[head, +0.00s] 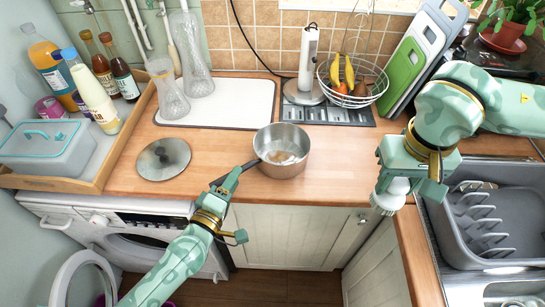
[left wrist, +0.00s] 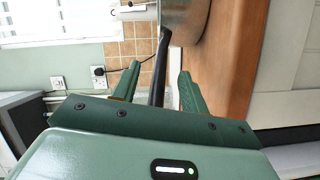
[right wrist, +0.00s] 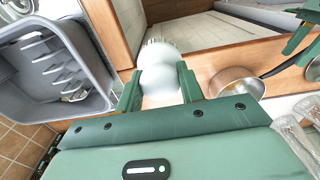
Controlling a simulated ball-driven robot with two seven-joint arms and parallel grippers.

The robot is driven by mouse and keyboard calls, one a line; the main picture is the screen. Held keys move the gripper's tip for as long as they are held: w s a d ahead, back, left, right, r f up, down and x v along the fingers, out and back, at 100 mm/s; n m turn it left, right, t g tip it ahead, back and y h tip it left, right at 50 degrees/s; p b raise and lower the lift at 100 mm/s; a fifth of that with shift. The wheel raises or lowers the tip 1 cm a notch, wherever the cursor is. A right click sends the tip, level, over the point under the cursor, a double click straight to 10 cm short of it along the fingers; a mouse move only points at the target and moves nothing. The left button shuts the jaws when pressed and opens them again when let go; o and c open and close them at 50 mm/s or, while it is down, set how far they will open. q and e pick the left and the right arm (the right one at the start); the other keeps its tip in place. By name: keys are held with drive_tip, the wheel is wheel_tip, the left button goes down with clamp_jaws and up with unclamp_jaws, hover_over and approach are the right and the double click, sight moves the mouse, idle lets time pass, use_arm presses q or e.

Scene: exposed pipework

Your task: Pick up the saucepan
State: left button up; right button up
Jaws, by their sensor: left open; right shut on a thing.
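The saucepan (head: 282,152) is a steel pot with a dark handle (head: 251,165), standing upright near the front edge of the wooden worktop. Its handle points left and forward, toward my left gripper (head: 230,181). In the left wrist view the handle (left wrist: 156,85) runs between the two open fingers, with a gap on each side. The pan's side (left wrist: 183,18) shows at the top there. My right gripper (head: 398,184) is shut on a white round-headed brush (head: 390,197), held over the worktop's right part. The right wrist view shows the brush (right wrist: 158,72) between the fingers.
A grey dish rack (head: 490,225) stands by the sink at right. A fruit basket (head: 352,80), a paper-towel stand (head: 308,62) and a white tray (head: 235,103) with glass vases are behind the pan. A round metal disc (head: 163,160) and a wooden bottle tray (head: 75,183) are left.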

use_arm(q)
drive_tip(key=shift+x, duration=1.15)
use_arm(e)
drive_tip(key=shift+w+f, duration=0.15)
use_arm(q)
drive_tip(key=shift+s, duration=0.15)
drive_tip(key=shift+c, duration=0.8)
clamp_jaws()
drive_tip(key=shift+r, duration=0.1)
